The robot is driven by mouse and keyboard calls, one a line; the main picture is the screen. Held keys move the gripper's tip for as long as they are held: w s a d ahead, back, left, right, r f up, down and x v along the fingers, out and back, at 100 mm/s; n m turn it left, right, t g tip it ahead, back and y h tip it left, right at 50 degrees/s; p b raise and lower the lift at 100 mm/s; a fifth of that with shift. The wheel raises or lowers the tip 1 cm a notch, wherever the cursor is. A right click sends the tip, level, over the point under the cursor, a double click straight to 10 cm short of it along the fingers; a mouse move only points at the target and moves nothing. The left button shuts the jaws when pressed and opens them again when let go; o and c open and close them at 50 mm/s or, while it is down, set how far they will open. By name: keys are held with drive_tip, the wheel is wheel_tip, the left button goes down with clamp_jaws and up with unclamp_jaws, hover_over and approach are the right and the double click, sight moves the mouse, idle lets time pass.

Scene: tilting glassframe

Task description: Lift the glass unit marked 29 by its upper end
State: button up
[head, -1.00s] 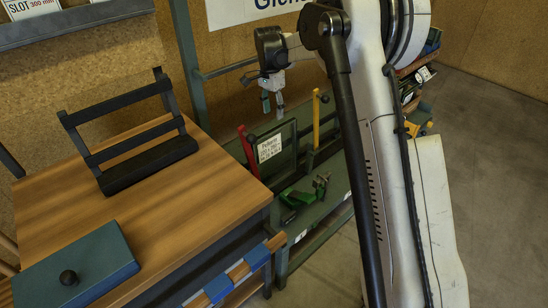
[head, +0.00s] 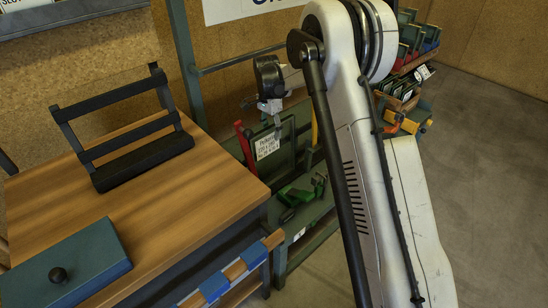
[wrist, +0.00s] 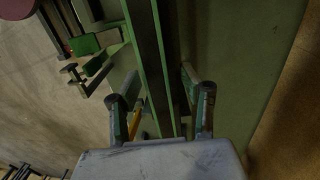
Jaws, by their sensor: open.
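A dark-framed glass unit with a white label (head: 267,147) stands in the green rack by the wall; the number on the label is too small to read surely. My gripper (head: 278,125) points down at the unit's upper part in the head view. In the wrist view my gripper (wrist: 165,95) is open, its two fingers apart. A long dark strip with green edges (wrist: 150,60) runs between the fingers, seemingly the unit's edge or rack; I cannot tell which. No contact with the fingers is visible. The unit's lower part is partly hidden in the head view.
A red post (head: 245,146) stands left of the unit. A green clamp (head: 296,194) lies on the lower shelf and shows in the wrist view (wrist: 95,45). A wooden table (head: 190,190) with a black stand (head: 140,165) and a blue-green box (head: 65,262) is at the left.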

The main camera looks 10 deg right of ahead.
sight(273, 140)
drive_tip(key=f, duration=0.2)
drive_tip(key=f+b, duration=0.1)
drive_tip(key=f, duration=0.1)
drive_tip(key=shift+s+d+f, duration=0.2)
drive_tip(key=shift+f, duration=0.1)
drive_tip(key=shift+c, duration=0.3)
clamp_jaws()
drive_tip(key=shift+r, duration=0.1)
